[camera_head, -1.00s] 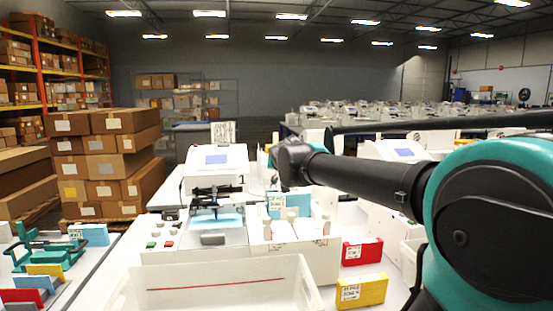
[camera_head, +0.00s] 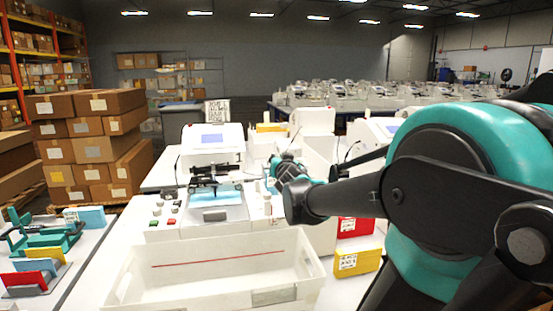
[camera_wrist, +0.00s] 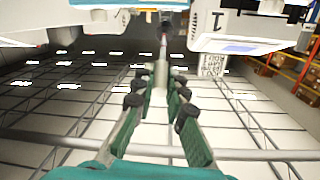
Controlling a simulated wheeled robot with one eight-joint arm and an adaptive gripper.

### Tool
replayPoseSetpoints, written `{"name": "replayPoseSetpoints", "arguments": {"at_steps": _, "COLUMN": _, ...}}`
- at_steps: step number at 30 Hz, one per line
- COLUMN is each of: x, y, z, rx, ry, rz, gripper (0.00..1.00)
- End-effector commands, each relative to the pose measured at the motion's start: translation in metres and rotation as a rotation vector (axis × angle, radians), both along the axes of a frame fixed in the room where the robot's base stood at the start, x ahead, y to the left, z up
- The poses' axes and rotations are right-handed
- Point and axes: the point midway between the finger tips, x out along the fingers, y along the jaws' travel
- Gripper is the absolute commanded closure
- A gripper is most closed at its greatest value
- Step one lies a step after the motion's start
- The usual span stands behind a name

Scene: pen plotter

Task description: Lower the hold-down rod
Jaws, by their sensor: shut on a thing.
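The pen plotter (camera_head: 211,160) is a white machine with a small blue screen. Its dark bar and carriage (camera_head: 214,174) lie across a light-blue sheet (camera_head: 217,197). My gripper (camera_wrist: 160,82) has its fingers closed around a thin, light rod-like thing (camera_wrist: 162,58), whose far end looks dark and reddish. I cannot tell for sure whether this is the hold-down rod. In the head view my gripper is just right of the plotter's bar, with the fingertips small and partly hidden. In the wrist view the plotter's white housing shows along the top edge.
A white bin (camera_head: 215,268) with a red line inside stands in front of the plotter. Yellow (camera_head: 357,262) and red (camera_head: 355,227) boxes stand to its right. Coloured buttons (camera_head: 165,210) are left of the sheet. Stacked cartons (camera_head: 88,150) stand at left.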

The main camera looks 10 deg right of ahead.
Motion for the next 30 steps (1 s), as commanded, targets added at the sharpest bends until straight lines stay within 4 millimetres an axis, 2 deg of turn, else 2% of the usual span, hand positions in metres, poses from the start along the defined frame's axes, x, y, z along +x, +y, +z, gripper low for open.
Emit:
{"name": "replayPoseSetpoints", "arguments": {"at_steps": 8, "x": 0.000, "y": 0.000, "z": 0.000, "rx": 0.000, "ry": 0.000, "rz": 0.000, "gripper": 1.00}}
{"name": "replayPoseSetpoints", "arguments": {"at_steps": 9, "x": 0.000, "y": 0.000, "z": 0.000, "rx": 0.000, "ry": 0.000, "rz": -0.001, "gripper": 0.82}}
{"name": "replayPoseSetpoints", "arguments": {"at_steps": 13, "x": 0.000, "y": 0.000, "z": 0.000, "rx": 0.000, "ry": 0.001, "rz": -0.001, "gripper": 0.66}}
{"name": "replayPoseSetpoints", "arguments": {"at_steps": 23, "x": -0.001, "y": 0.000, "z": 0.000, "rx": 0.000, "ry": 0.001, "rz": -0.001, "gripper": 0.66}}
{"name": "replayPoseSetpoints", "arguments": {"at_steps": 30, "x": -0.020, "y": 0.001, "z": 0.001, "rx": -0.001, "ry": 0.001, "rz": 0.000, "gripper": 0.66}}
